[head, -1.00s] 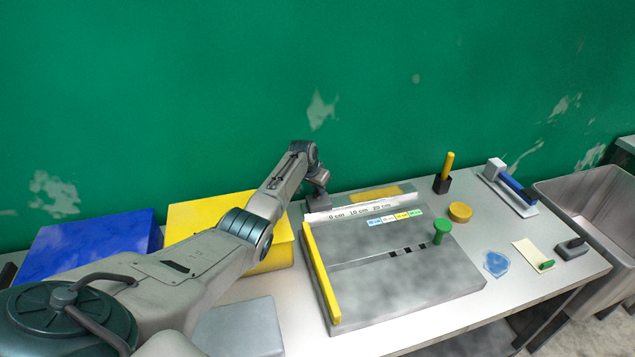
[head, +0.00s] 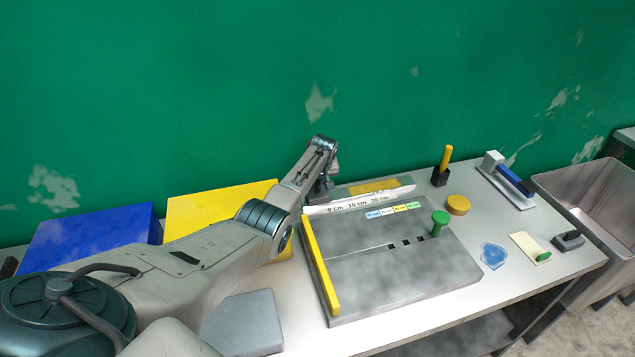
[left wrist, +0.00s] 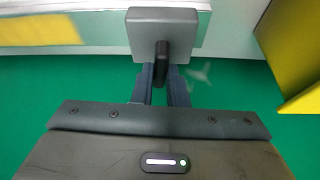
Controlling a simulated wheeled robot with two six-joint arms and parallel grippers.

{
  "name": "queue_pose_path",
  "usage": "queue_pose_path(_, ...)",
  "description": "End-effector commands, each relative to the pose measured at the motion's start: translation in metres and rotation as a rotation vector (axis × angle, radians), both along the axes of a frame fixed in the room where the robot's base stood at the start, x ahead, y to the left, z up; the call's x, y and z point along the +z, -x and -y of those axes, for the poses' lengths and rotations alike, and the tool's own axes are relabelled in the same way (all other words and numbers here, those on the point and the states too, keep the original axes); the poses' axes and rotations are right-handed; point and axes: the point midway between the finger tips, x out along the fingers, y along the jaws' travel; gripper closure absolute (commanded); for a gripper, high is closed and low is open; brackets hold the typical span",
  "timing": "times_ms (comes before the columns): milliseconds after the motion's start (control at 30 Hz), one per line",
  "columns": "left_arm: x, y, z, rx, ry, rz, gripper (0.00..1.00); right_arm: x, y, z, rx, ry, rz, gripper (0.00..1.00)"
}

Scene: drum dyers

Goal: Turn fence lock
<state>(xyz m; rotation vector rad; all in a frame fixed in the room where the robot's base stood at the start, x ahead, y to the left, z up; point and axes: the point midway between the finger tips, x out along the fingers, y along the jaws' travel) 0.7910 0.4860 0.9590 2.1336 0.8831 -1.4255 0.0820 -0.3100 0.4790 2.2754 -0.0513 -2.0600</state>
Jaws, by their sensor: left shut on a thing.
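The fence lock shows in the left wrist view as a dark upright lever (left wrist: 162,52) on a grey square block (left wrist: 184,28). My left gripper (left wrist: 161,76) is shut on this lever, one finger on each side. In the head view my left gripper (head: 319,192) is at the left end of the white ruler fence (head: 350,206), and my wrist hides most of the lock. The fence runs along the back of a grey board (head: 400,282) with a yellow bar (head: 321,268) on its left edge. My right gripper is not in view.
A green knob (head: 439,222) stands in the board's slot. Yellow (head: 215,212) and blue (head: 85,240) boxes stand left. A yellow disc (head: 458,204), a holder with a yellow stick (head: 445,160), a blue-handled tool (head: 512,178) and a bin (head: 590,195) are to the right.

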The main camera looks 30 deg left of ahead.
Motion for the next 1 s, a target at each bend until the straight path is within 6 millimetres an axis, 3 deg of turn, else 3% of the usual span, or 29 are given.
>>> queue_pose_path(700,0.0015,-0.0010,0.0000,0.081,0.000,0.001,1.00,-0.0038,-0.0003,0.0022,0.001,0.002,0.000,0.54)
queue_pose_path(733,0.0015,-0.0010,0.0000,0.081,0.000,0.001,0.85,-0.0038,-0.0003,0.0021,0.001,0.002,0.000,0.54)
queue_pose_path(833,0.0012,-0.0009,0.0001,0.080,0.000,0.001,0.66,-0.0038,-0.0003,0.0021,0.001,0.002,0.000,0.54)
queue_pose_path(1000,0.0007,-0.0006,0.0001,0.080,0.000,0.000,0.65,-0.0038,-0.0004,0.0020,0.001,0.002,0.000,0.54)
